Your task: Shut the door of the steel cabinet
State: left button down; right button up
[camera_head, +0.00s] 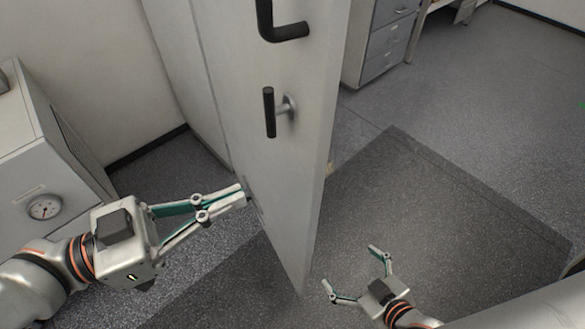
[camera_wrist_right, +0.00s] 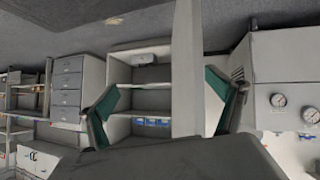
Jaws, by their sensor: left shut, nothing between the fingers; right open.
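The steel cabinet's tall grey door (camera_head: 285,185) stands open, its edge towards me, with a black lever handle (camera_head: 269,112) on its left face and a larger black handle (camera_head: 285,30) above. My left gripper (camera_head: 246,197) is shut and empty, fingertips at the door's left face below the lever; I cannot tell if they touch. My right gripper (camera_head: 350,268) is open and empty, low on the right side of the door. The right wrist view looks upside down: the door (camera_wrist_right: 187,70) shows edge-on between the fingers, with the cabinet's open shelves (camera_wrist_right: 140,101) behind.
A drawer unit (camera_head: 385,45) stands beyond the door. The dark floor mat (camera_head: 460,210) at the right is mostly clear.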

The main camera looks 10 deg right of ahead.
aim_at(311, 165)
pick_arm(q)
jog(key=p+x, duration=0.1)
jog(key=x, duration=0.2)
jog(key=p+x, duration=0.1)
jog(key=x, duration=0.2)
jog(key=p+x, duration=0.1)
jog(key=x, duration=0.2)
jog(key=shift+d+r, duration=0.25)
jog(key=shift+w+d, duration=0.1)
jog(key=shift+d, duration=0.25)
jog(key=shift+f, duration=0.1)
pick_arm(e)
jog(key=shift+s+r, duration=0.4)
jog(key=shift+r, duration=0.25)
pick_arm(q)
jog(key=shift+w+d+p, duration=0.1)
jog(key=shift+d+p, duration=0.1)
jog(key=shift+p, duration=0.1)
